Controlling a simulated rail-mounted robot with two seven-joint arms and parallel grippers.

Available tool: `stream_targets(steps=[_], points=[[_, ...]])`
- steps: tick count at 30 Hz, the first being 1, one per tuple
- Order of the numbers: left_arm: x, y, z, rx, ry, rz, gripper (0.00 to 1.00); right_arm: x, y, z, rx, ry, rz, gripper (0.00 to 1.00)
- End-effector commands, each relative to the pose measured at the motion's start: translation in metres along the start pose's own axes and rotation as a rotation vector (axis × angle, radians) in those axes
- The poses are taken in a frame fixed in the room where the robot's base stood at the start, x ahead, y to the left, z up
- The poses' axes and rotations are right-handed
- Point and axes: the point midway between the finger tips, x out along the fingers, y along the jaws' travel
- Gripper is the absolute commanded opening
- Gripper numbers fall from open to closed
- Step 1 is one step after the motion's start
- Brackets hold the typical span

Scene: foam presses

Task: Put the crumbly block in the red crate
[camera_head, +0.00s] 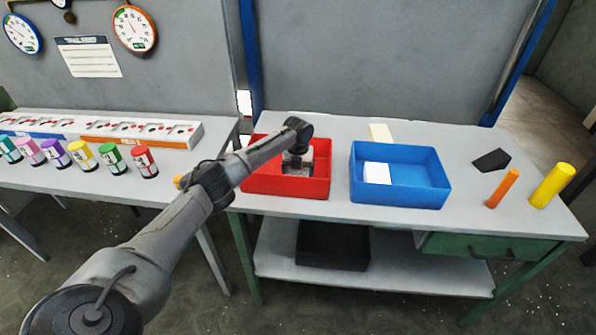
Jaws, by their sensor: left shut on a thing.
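The red crate (287,184) stands at the left end of the right-hand table. My left arm reaches in from the left, and my left gripper (297,167) points down inside the crate's outline. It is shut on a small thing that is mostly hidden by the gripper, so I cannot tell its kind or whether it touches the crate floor. A white block (377,173) lies in the blue crate (402,192). A cream block (380,132) stands behind the blue crate. I cannot tell by looks which block is crumbly. My right gripper is not in view.
A black wedge-like piece (491,160), an orange cylinder (504,188) and a yellow cylinder (552,185) are on the table's right side. Several coloured cans stand on the left table before a panel box (141,132). A black bin (333,244) is on the lower shelf.

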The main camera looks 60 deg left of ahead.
Motion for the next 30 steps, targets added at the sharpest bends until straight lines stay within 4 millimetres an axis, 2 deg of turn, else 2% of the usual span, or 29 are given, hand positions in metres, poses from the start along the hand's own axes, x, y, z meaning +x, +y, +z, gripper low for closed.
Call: stream_targets(steps=[5,6,10,20,23,30], points=[[0.004,0.000,0.000,0.000,0.000,0.000,0.62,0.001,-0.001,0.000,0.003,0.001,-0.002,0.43],[0.003,0.000,0.000,0.001,0.000,0.000,0.87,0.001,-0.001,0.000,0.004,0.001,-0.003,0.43],[0.003,0.000,0.000,0.000,0.000,0.000,1.00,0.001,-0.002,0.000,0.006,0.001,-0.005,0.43],[-0.003,0.000,0.000,0.000,-0.001,0.000,1.00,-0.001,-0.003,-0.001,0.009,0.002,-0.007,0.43],[-0.016,0.000,0.001,0.000,-0.003,-0.001,1.00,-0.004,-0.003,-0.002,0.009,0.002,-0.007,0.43],[-0.061,0.000,0.001,0.000,-0.003,-0.002,1.00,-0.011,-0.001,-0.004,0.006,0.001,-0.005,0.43]])
